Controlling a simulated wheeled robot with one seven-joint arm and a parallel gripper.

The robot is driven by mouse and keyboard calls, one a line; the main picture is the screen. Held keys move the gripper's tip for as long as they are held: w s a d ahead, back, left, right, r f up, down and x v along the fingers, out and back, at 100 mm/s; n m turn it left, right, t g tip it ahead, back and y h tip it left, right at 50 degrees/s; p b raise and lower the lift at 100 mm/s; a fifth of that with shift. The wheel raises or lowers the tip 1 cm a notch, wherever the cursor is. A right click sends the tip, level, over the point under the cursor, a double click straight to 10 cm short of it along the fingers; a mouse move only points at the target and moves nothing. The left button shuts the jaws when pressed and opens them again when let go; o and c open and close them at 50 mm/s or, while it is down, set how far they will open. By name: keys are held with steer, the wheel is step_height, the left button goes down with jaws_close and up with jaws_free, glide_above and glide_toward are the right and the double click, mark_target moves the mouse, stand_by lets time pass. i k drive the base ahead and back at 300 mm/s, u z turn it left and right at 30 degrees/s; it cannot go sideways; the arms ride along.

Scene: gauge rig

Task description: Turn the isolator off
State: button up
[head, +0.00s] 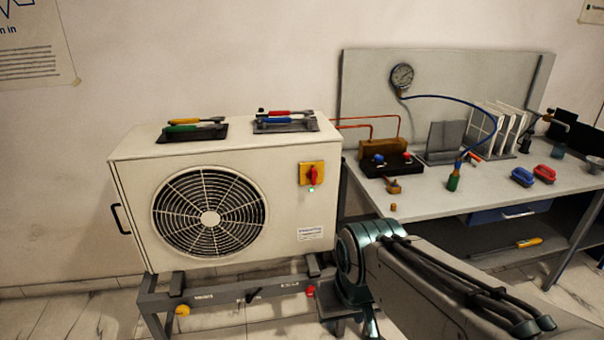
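The isolator (312,174) is a red rotary handle on a yellow plate, at the upper right of the front of a cream fan unit (285,225). Its handle looks roughly upright. A small green light (311,189) glows just under it. My arm comes in from the lower right, and its joint is below and to the right of the isolator, apart from it in the picture. The arm bends down there toward the bottom edge. My gripper's fingers do not show, and nothing is touching the isolator.
The unit stands on a grey metal frame (215,300). Trays with coloured hand tools (192,130) lie on its top. The space before the unit's left front is clear.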

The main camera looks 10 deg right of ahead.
mark_target(312, 174)
steer(key=u, duration=0.4)
steer(key=k, duration=0.45)
steer(key=u, duration=0.55)
steer(key=i, duration=1.15)
steer(key=z, duration=1.4)
steer(key=i, duration=0.3)
steer(key=z, duration=0.15)
